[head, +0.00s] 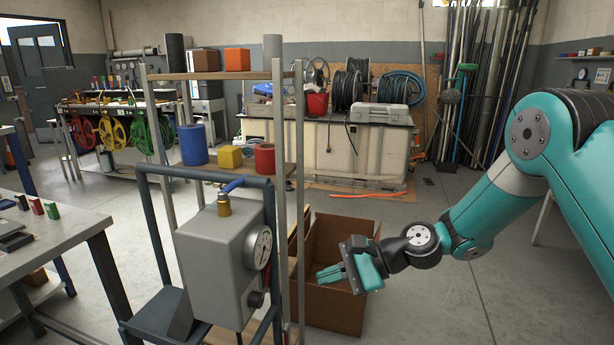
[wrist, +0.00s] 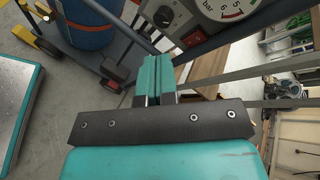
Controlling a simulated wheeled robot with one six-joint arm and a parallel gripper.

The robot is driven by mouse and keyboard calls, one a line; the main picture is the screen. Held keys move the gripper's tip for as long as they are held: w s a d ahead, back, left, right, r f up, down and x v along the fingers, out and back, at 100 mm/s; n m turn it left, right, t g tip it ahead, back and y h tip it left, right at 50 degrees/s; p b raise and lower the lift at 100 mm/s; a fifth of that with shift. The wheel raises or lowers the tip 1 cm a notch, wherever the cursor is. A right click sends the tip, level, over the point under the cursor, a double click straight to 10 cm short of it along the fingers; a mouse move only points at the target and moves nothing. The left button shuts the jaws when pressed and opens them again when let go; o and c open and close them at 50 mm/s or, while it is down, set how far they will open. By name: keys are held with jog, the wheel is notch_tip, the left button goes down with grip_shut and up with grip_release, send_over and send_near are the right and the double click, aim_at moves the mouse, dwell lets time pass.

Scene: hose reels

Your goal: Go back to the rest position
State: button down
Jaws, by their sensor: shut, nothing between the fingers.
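My gripper (head: 330,273) is at the end of my teal arm, in the middle right of the head view. It is in front of an open cardboard box (head: 345,235). Its teal fingers are together with nothing between them, and they point left toward a grey box with a gauge (head: 222,255) on a dark metal frame. In the wrist view the shut fingers (wrist: 154,75) point up toward the gauge (wrist: 228,8) and a black knob. I cannot tell how far the fingertips are from the frame.
A metal shelf (head: 225,75) with a blue cylinder (head: 193,145), a yellow block and a red cylinder stands behind the gauge box. A workbench (head: 60,245) is at the left. A blue drum (wrist: 85,22) shows in the wrist view. Floor at the lower right is clear.

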jog(key=s+d+r+n+h, duration=0.35)
jog(key=s+n, duration=0.25)
jog(key=s, duration=0.3)
jog(key=s+d+r+n+g+h, duration=0.1)
jog(key=s+d+r+n+h, duration=0.1)
jog(key=s+d+r+n, duration=0.5)
jog(key=s+r+n+h, duration=0.25)
jog(key=s+n, duration=0.25)
jog(key=s, duration=0.6)
notch_tip(320, 180, up, 13)
jog(key=p, duration=1.3)
jog(key=shift+w+f+m+h, duration=0.15)
jog(key=shift+w+m+h, duration=0.15)
jog(key=shift+w+h, duration=0.1)
